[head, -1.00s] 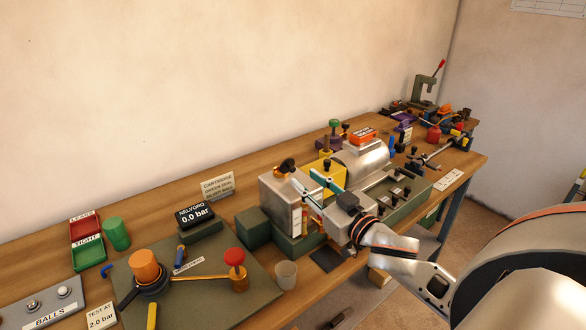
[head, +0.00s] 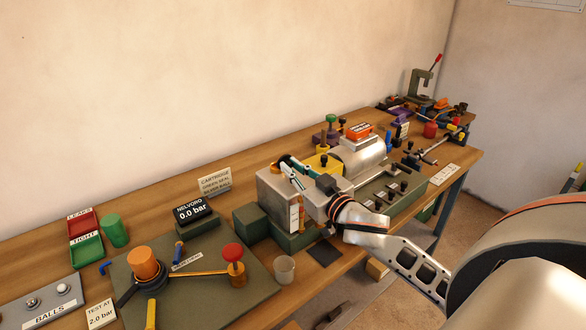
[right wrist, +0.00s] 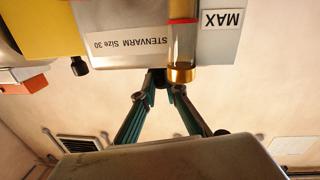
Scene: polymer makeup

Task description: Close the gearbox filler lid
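The gearbox is a grey metal box (head: 277,205) with a white gauge label on its side, in the middle of the bench. In the right wrist view its face (right wrist: 125,50) shows upside down, with a "STENVARM Size 30" label and a brass-ended sight glass (right wrist: 182,45). My right gripper (head: 285,169) has its teal fingers over the gearbox's top edge. In the right wrist view its fingertips (right wrist: 161,90) come close together beside the box, with something dark between or behind them. The filler lid is mostly hidden behind the fingers; I cannot tell its angle. My left gripper is not in view.
A yellow block (head: 318,162) and a motor cylinder (head: 362,158) stand right behind the gearbox. A pressure display (head: 190,211) and a green plate with a red-knobbed lever (head: 233,252) are further left.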

